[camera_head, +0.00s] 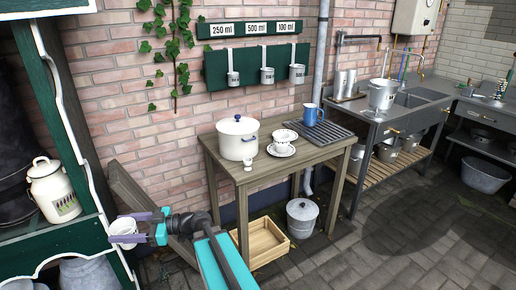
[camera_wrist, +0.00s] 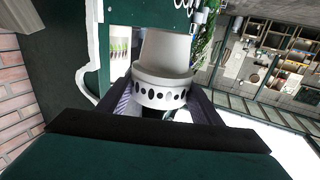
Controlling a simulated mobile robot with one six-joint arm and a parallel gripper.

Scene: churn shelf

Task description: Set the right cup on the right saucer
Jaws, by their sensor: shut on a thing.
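My gripper (camera_head: 130,229) is at the left, beside the green shelf and away from the table. It is shut on a white cup (camera_head: 123,227). In the wrist view the held thing (camera_wrist: 162,90) is pale, with a band of dark oval spots, between the jaws. On the wooden table stands a white patterned cup (camera_head: 284,135). A white saucer (camera_head: 281,152) is just in front of it. Whether the patterned cup rests on a saucer of its own is too small to tell.
A white lidded pot (camera_head: 237,138), a small cup (camera_head: 248,164), a blue jug (camera_head: 311,114) and a dark ribbed mat (camera_head: 318,133) share the table (camera_head: 219,158). A milk can (camera_head: 52,190) stands on the green shelf (camera_head: 70,240). The table's front right is clear.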

